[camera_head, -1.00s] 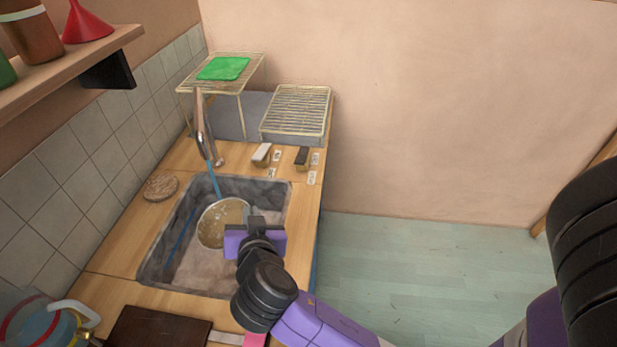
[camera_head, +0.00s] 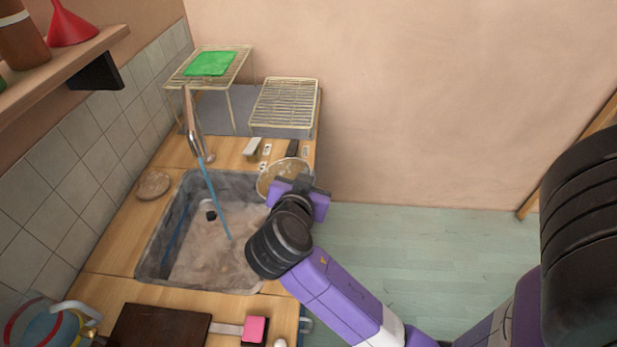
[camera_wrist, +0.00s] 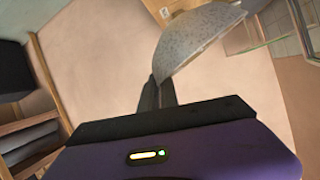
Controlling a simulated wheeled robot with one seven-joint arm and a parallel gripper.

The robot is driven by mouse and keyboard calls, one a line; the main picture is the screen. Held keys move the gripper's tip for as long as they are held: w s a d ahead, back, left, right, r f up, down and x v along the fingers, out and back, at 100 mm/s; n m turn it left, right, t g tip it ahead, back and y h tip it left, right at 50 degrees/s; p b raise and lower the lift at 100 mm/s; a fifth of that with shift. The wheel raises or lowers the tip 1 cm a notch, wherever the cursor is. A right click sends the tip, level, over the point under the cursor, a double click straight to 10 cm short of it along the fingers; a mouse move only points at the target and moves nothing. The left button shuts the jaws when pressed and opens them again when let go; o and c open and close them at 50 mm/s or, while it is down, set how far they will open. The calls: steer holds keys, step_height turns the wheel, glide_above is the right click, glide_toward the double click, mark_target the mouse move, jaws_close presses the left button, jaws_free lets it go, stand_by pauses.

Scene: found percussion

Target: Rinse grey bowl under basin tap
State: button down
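The grey bowl (camera_head: 270,181) is held at the right rim of the basin, its pale inside partly showing. In the wrist view the speckled grey bowl (camera_wrist: 200,42) sits at my gripper's fingertips (camera_wrist: 158,90), tilted. My gripper (camera_head: 300,182) is shut on the bowl's edge; part of the bowl is hidden behind it. The metal tap (camera_head: 195,130) stands behind the basin, and a blue stream of water (camera_head: 216,198) runs from it into the basin (camera_head: 157,240). The bowl is to the right of the stream, apart from it.
A wire rack (camera_head: 284,101) and a taller rack with a green cloth (camera_head: 211,63) stand at the back. A round brown disc (camera_head: 152,185) lies left of the basin. A dark board (camera_head: 158,328), a pink-ended tool (camera_head: 255,329) and a kettle (camera_head: 45,320) are in front.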

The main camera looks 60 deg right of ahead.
steer(key=w+a+f+b, duration=0.2)
steer(key=w+b, duration=0.1)
steer(key=w, duration=0.4)
steer(key=w+a+f+b, duration=0.2)
steer(key=w+a+b, duration=0.1)
steer(key=w, duration=0.5)
steer(key=shift+a+f+b, duration=0.2)
steer(key=shift+f+b, duration=0.2)
steer(key=shift+b, duration=0.35)
stand_by(1.6)
steer(key=shift+s+d+r+p, duration=0.35)
steer(key=shift+s+d+p, duration=0.05)
steer(key=shift+s, duration=0.7)
steer(key=shift+s+d+r+p, duration=0.35)
steer(key=shift+s+d+p, duration=0.1)
steer(key=shift+s, duration=0.65)
steer(key=shift+s+d+r+p, duration=0.35)
steer(key=shift+s+p, duration=0.05)
steer(key=shift+s, duration=0.7)
steer(key=shift+s+d+r+p, duration=0.35)
steer(key=shift+s+r+p, duration=0.45)
steer(key=shift+s+r, duration=0.2)
steer(key=shift+s+d+r+p, duration=0.35)
steer(key=shift+s+r+p, duration=0.55)
steer(key=shift+r, duration=0.1)
steer(key=shift+s+d+r+p, duration=0.35)
steer(key=shift+s+r+p, duration=0.4)
steer(key=shift+s+r, duration=0.25)
steer(key=shift+w, duration=0.15)
